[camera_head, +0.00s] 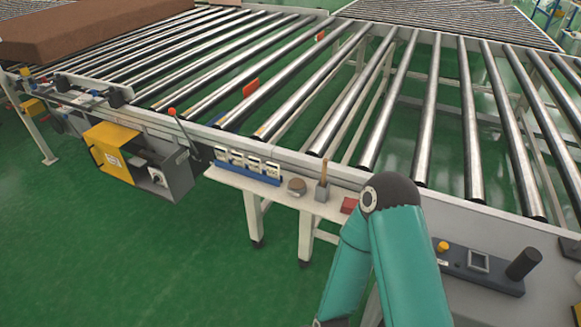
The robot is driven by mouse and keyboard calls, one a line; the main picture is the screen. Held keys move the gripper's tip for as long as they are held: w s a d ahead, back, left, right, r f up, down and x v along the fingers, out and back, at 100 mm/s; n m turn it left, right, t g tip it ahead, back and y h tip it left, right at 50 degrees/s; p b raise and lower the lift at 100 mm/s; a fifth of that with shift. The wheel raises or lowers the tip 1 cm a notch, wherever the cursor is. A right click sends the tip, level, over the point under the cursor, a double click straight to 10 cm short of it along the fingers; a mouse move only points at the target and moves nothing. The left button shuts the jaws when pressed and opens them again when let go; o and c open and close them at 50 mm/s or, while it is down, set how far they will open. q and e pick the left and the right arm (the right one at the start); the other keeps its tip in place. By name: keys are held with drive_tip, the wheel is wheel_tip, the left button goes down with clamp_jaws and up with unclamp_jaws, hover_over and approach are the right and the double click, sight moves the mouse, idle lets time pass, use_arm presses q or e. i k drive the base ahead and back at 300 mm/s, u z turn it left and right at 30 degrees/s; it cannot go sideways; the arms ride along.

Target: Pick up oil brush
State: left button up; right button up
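A brush-like object with a thin brown handle (323,170) stands upright in a small grey square holder (322,190) on a narrow white side table (283,196). It looks like the oil brush; its lower end is hidden in the holder. My teal arm (405,255) rises from the bottom edge and bends at a dark joint just right of the holder, apart from it. Neither gripper can be seen in the head view.
The roller conveyor (290,100) lies behind, with a brown mattress (90,28) at back left. A control panel (478,264) is at right.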

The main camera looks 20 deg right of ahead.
sight(325, 161)
drive_tip(key=z, duration=0.05)
drive_tip(key=i, duration=0.85)
drive_tip(key=z, duration=0.55)
